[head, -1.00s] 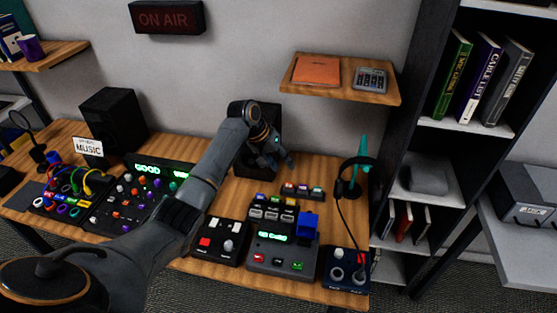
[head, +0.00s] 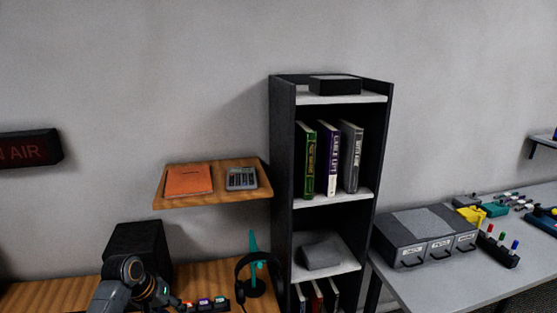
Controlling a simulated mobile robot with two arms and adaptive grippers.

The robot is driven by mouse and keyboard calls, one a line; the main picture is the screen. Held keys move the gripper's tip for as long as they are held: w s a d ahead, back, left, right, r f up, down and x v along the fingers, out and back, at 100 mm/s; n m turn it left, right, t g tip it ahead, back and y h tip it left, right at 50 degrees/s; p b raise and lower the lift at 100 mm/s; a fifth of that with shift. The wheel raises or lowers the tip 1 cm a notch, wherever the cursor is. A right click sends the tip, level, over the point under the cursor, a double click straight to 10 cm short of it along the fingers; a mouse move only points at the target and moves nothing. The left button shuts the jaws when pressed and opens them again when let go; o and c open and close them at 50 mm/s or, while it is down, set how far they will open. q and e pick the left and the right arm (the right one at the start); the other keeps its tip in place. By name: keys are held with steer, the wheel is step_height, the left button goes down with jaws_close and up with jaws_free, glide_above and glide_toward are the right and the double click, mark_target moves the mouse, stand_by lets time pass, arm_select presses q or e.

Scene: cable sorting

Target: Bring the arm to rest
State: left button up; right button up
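My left arm shows at the bottom left of the head view, over the wooden desk (head: 50,295) and in front of a black speaker (head: 137,240). Its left gripper (head: 172,298) is small, dark and partly cut off by the bottom edge, so I cannot tell whether its fingers are open or shut. I see nothing clearly held in it. My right gripper is not in view.
A headset on a teal stand (head: 254,268) and a row of small coloured keys (head: 205,304) are right of the arm. A wooden shelf (head: 213,201) hangs above. A black bookcase (head: 282,190) and a grey table with a drawer box (head: 425,237) stand further right.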

arm_select(q)
steer(key=s+d+f+m, duration=0.1)
steer(key=s+d+f, duration=0.15)
steer(key=s, duration=0.25)
steer(key=s+d+f+m+y, duration=0.1)
steer(key=s+d+f, duration=0.15)
steer(key=s, duration=0.35)
steer(key=s+d+f+m, duration=0.1)
steer(key=s+d+f, duration=0.15)
steer(key=s, duration=0.25)
steer(key=s+d+r+y, duration=0.1)
steer(key=s+r, duration=0.1)
steer(key=s, duration=0.7)
steer(key=s+d+r+y, duration=0.1)
steer(key=s+r, duration=0.1)
steer(key=s, duration=0.7)
step_height(320, 180, down, 33)
steer(key=s+g+b, duration=0.1)
steer(key=s+b, duration=0.1)
steer(key=b, duration=0.4)
steer(key=s+a+f+b, duration=0.1)
steer(key=s+f+b, duration=0.1)
steer(key=s+f, duration=0.6)
steer(key=s+a+f+g+b, duration=0.1)
steer(key=s+f+b, duration=0.1)
steer(key=s+f, duration=0.6)
step_height(320, 180, down, 4)
steer(key=shift+s+a+r+m+b, duration=0.1)
steer(key=shift+s+a+m+b, duration=0.1)
steer(key=shift+a+m+b, duration=0.2)
